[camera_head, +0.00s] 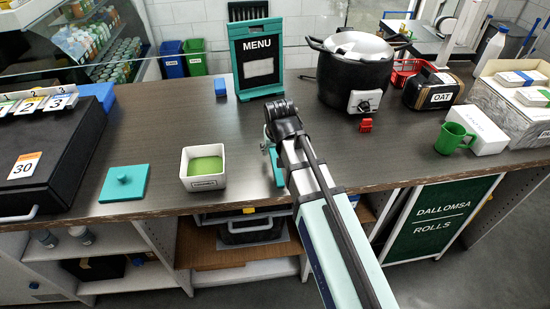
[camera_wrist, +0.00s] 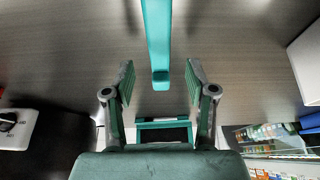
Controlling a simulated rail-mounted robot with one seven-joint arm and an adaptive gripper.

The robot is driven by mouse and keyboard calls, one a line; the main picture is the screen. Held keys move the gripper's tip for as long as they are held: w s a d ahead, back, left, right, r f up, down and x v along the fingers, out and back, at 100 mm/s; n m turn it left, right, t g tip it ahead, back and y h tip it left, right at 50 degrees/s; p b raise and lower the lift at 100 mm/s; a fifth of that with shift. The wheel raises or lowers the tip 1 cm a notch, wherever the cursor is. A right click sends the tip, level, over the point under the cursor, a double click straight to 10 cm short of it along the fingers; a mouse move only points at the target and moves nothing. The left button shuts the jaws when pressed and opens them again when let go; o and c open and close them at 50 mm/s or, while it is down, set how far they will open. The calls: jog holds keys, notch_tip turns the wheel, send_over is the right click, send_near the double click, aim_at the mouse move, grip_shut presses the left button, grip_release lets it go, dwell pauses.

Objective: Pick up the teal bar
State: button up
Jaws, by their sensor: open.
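The teal bar (camera_head: 278,168) lies on the brown counter, partly hidden behind my arm in the head view. In the wrist view the teal bar (camera_wrist: 157,38) runs from the top edge down to the space between my fingertips. My gripper (camera_wrist: 160,78) is open and empty, with one finger on each side of the bar's end. A gap shows between each finger and the bar. In the head view my gripper (camera_head: 270,146) is low over the counter beside the bar, mostly hidden by my wrist. I cannot tell its exact height.
A white container with green contents (camera_head: 204,165) and a teal lid (camera_head: 123,183) stand left of the bar. A teal-framed menu stand (camera_head: 257,58) and a black pot (camera_head: 353,75) stand behind. A red block (camera_head: 366,125) and green mug (camera_head: 452,138) are right.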

aim_at(274, 154)
jog(key=shift+p+x, duration=0.4)
jog(key=shift+x, duration=1.2)
grip_shut()
jog(key=shift+r, duration=0.1)
notch_tip(274, 154, up, 20)
jog(key=b, duration=0.4)
jog(key=shift+s, duration=0.1)
